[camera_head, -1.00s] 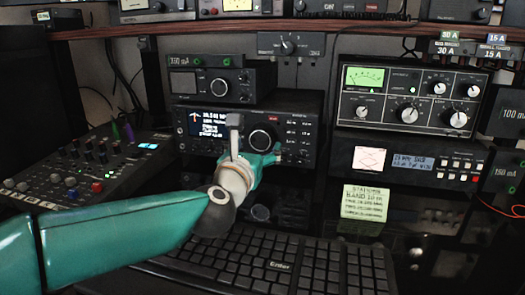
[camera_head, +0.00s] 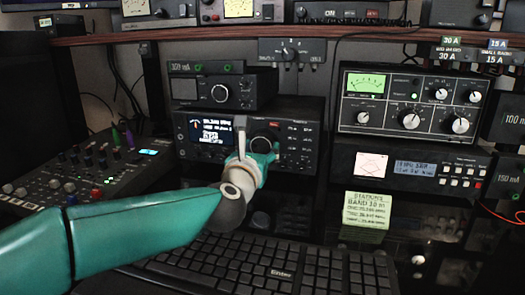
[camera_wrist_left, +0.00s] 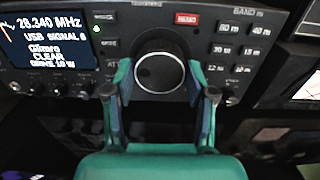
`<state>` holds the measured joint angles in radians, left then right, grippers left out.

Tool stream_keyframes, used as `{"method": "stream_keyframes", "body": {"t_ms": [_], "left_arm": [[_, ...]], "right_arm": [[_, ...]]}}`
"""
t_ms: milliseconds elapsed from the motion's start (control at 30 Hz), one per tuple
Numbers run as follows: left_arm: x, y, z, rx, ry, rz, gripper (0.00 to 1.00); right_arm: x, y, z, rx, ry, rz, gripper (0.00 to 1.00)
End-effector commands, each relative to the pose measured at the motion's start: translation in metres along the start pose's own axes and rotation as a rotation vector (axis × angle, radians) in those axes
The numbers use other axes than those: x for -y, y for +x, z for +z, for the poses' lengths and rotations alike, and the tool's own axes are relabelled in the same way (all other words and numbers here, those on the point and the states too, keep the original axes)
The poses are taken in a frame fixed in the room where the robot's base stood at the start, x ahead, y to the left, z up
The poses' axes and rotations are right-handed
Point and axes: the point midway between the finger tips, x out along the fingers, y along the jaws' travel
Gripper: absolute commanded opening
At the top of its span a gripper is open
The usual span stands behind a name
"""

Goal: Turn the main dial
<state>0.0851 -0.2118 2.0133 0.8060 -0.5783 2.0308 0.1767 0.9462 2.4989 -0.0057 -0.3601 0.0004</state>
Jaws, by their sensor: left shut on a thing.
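The main dial (camera_head: 264,142) is a large round black knob with a pale ring on the front of the lower radio (camera_head: 297,112). In the left wrist view the dial (camera_wrist_left: 158,72) sits between the two teal and dark fingers of my left gripper (camera_wrist_left: 158,76), one on each side. My left gripper (camera_head: 260,158) is shut on the dial and hides its lower part in the head view. The radio's screen (camera_wrist_left: 45,42) reads 28.340 MHz, USB SIGNAL 0 and CLEAR. My right gripper is not in view.
A smaller radio (camera_head: 222,88) stands on top. A keyboard (camera_head: 270,268) lies below my left arm, a mixer (camera_head: 75,175) stands at the left. Band buttons (camera_wrist_left: 228,50) sit right of the dial. A green note (camera_head: 366,209) hangs at the right.

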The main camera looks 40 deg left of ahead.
Motion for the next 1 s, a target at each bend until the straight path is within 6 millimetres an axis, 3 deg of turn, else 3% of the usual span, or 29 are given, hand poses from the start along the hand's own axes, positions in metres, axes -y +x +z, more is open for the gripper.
{"method": "stream_keyframes", "body": {"t_ms": [467,1000], "left_arm": [[0.0017,0.0051,-0.0014,-0.003,0.13,-0.032,0.21],[0.0008,0.0051,0.0004,0.006,0.603,-0.03,0.21]], "right_arm": [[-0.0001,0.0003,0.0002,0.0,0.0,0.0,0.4],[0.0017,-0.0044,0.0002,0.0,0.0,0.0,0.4]]}}
